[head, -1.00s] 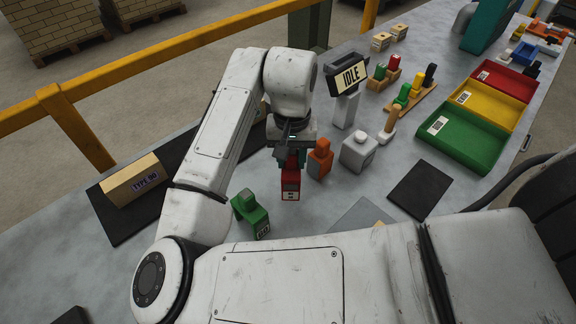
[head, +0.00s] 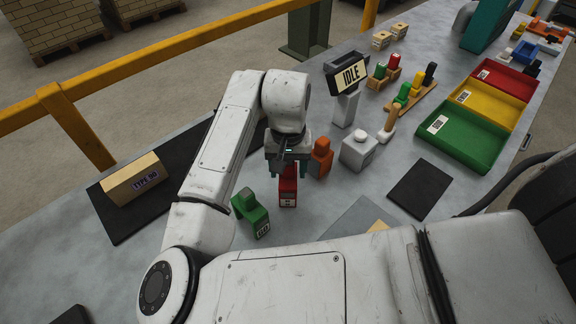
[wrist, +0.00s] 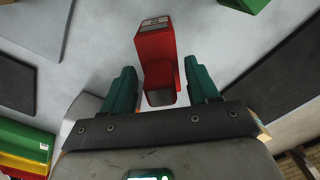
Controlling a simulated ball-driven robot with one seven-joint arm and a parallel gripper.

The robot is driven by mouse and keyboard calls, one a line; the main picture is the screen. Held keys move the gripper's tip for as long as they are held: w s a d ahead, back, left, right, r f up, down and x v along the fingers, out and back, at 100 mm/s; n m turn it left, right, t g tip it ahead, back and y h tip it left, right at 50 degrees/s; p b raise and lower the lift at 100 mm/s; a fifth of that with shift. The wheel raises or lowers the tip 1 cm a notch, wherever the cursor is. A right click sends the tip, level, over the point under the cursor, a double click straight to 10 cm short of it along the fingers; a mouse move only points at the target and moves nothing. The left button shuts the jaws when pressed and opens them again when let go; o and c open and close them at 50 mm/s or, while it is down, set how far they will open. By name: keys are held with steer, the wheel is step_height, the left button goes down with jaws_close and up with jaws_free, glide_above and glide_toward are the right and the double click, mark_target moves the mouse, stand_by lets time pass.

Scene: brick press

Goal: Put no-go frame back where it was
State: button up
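The red no-go frame (head: 288,192) stands on the grey table in the head view, between a green frame (head: 250,214) and an orange block (head: 320,158). In the wrist view the red frame (wrist: 156,50) lies between my two teal fingers, with a gap on each side. My gripper (head: 288,174) is open around the upper part of the red frame, pointing down. The arm hides part of its top in the head view.
Green (head: 462,140), yellow and red trays lie farther right. A TYPE 90 brick (head: 132,182) sits on a dark mat at left.

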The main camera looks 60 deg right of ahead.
steer(key=shift+r, duration=0.1)
step_height(320, 180, up, 12)
stand_by(0.6)
stand_by(0.5)
